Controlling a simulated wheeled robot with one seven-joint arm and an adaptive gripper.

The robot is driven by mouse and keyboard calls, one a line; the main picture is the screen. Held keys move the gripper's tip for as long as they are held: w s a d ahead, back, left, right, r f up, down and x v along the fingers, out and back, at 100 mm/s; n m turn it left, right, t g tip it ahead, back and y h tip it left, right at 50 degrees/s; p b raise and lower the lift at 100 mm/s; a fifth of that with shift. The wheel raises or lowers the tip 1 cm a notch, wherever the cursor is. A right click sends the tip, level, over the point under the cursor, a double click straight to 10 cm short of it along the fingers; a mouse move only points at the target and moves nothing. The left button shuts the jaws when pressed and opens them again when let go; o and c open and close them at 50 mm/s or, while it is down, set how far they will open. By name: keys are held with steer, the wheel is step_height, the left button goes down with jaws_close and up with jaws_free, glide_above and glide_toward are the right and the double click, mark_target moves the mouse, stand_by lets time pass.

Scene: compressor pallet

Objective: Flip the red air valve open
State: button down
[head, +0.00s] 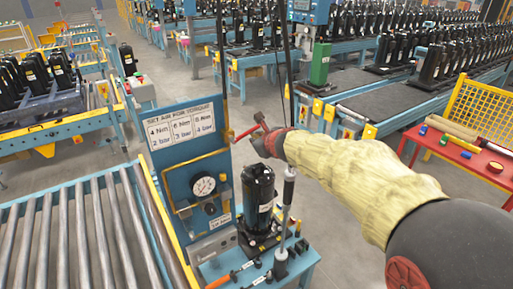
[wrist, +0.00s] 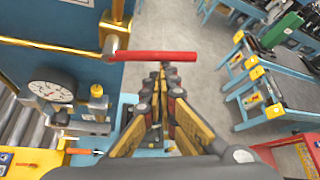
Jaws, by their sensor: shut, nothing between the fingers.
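The red air valve lever (wrist: 160,56) sticks out to the right from its grey pivot on the blue panel in the wrist view. In the head view the lever (head: 246,133) shows as a short red bar at the panel's right edge. A brass pipe (wrist: 60,47) runs into the valve. My gripper (wrist: 165,72) is shut and empty, with its fingertips just below the lever's right half in the wrist view. In the head view my gripper (head: 261,122) is beside the lever's outer end. I cannot tell whether they touch.
The blue panel (head: 165,104) carries a pressure gauge (head: 204,186) and a regulator below the valve. A black compressor (head: 258,197) stands on the blue bench below my arm. A roller conveyor (head: 75,235) lies left; a red table (head: 465,158) stands right. Open floor lies beyond the panel.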

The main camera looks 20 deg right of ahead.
mark_target(251, 132)
steer(key=r+n+t+h+b, duration=0.1)
steer(key=n+b, duration=0.1)
steer(key=a+r+n+t+h+b, duration=0.1)
steer(key=r+n+h+b, duration=0.1)
steer(key=shift+s+a+r+n+b, duration=0.2)
steer(key=shift+n+b, duration=0.1)
steer(key=shift+b, duration=0.1)
steer(key=shift+s+a+r+n+t+h+b, duration=0.15)
steer(key=shift+a+r+n+t+h+b, duration=0.35)
steer(key=shift+n+b, duration=0.5)
steer(key=shift+s+a+r+n+t+h+b, duration=0.2)
steer(key=shift+a+n+t+b, duration=0.4)
steer(key=shift+b, duration=0.65)
steer(key=shift+s+a+r+n+t+h+b, duration=0.1)
steer(key=shift+a+r+n+t+h+b, duration=0.4)
steer(key=shift+n+b, duration=0.6)
steer(key=shift+d, duration=0.1)
steer(key=shift+d, duration=0.1)
